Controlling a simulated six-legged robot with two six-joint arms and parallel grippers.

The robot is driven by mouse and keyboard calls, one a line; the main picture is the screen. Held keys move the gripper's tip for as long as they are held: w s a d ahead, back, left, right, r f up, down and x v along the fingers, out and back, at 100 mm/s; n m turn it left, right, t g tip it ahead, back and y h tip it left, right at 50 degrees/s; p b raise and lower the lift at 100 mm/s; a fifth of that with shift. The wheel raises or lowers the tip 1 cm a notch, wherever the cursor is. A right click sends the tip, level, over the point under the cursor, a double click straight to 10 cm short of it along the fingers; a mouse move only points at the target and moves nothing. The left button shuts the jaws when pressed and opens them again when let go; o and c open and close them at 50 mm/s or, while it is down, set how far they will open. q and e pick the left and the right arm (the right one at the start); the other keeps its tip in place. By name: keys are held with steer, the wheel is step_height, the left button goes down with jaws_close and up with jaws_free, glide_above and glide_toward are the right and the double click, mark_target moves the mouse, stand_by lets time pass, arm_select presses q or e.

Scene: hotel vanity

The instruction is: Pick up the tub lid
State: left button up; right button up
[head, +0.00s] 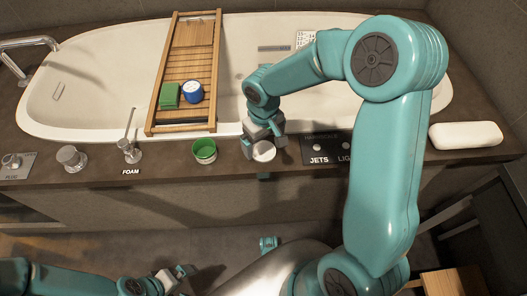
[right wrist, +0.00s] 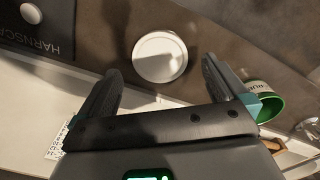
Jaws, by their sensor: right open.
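The tub lid (head: 263,152) is a round white disc on the dark tub ledge, between the green tub and the JETS label. It also shows flat and whole in the right wrist view (right wrist: 160,57). My right gripper (head: 264,136) is open and empty just above the lid. In the right wrist view its two fingers (right wrist: 160,70) stand to either side of the lid, apart from it. The open green tub (head: 204,151) stands to the left. My left gripper (head: 172,280) is low at the bottom left; its jaw state is unclear.
A wooden bath tray (head: 187,50) spans the white bathtub (head: 100,75), with a green block (head: 169,95) and a blue-and-white round item (head: 193,92). Metal knobs (head: 71,158) stand on the left ledge. A white pillow-like block (head: 465,135) lies at the right.

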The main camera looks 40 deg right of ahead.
mark_target(263, 151)
step_height(263, 151, down, 3)
steer(key=shift+r, duration=0.15)
arm_select(q)
steer(key=shift+f, duration=0.4)
arm_select(e)
steer(key=shift+r, duration=0.1)
steer(key=c, duration=1)
steer(key=shift+o, duration=0.2)
